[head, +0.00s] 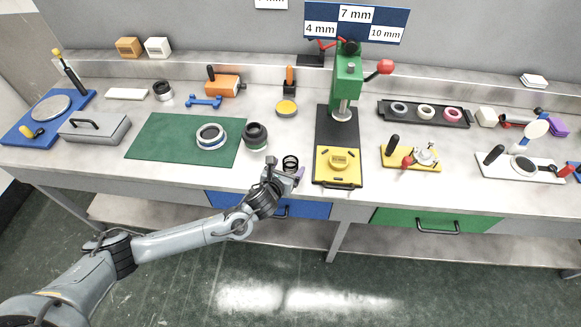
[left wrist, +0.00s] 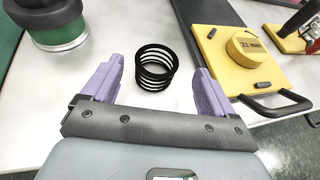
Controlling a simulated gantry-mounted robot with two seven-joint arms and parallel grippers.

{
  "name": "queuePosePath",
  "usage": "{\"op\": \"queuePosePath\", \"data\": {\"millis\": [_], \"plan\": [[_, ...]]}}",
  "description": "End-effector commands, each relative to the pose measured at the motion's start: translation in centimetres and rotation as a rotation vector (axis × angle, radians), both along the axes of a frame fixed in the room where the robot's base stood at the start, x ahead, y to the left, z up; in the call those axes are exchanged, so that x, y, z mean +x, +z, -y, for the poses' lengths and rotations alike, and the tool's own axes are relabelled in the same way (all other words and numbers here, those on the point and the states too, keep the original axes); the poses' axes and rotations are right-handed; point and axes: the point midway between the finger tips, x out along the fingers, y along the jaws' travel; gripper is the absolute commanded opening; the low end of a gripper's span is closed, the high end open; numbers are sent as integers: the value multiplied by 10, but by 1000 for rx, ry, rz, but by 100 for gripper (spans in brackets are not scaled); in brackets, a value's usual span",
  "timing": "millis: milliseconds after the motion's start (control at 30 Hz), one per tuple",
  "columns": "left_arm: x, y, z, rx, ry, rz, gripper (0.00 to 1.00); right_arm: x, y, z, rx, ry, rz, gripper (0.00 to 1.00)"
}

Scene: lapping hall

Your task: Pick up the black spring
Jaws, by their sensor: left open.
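The black spring (head: 290,163) stands on the white bench top near the front edge, left of the green press. In the left wrist view the black spring (left wrist: 156,67) shows as a coil of several rings, ahead of and between my purple fingertips. My left gripper (head: 286,174) is at the bench's front edge, just in front of the spring. In the left wrist view my left gripper (left wrist: 158,80) is open, with a finger on each side and clear space between each finger and the spring. My right gripper is not in view.
A dark round part with a green base (head: 255,136) stands left of the spring. The green press's yellow plate (head: 325,177) lies close on the right. A green mat (head: 150,140) holds a ringed part (head: 211,134). A blue drawer (head: 300,208) is below the bench edge.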

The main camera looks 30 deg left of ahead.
Motion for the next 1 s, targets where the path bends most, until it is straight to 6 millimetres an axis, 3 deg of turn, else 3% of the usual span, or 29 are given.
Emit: {"op": "queuePosePath", "data": {"millis": [400, 733, 767, 1000], "plan": [[41, -17, -11, -1, 1, 0, 87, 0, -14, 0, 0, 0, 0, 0], [46, -18, -12, 0, -1, 1, 87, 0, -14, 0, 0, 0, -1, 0], [46, -18, -12, 0, -1, 1, 86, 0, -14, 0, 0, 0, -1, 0], [46, -18, -12, 0, 0, 0, 49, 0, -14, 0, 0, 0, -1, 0]]}}
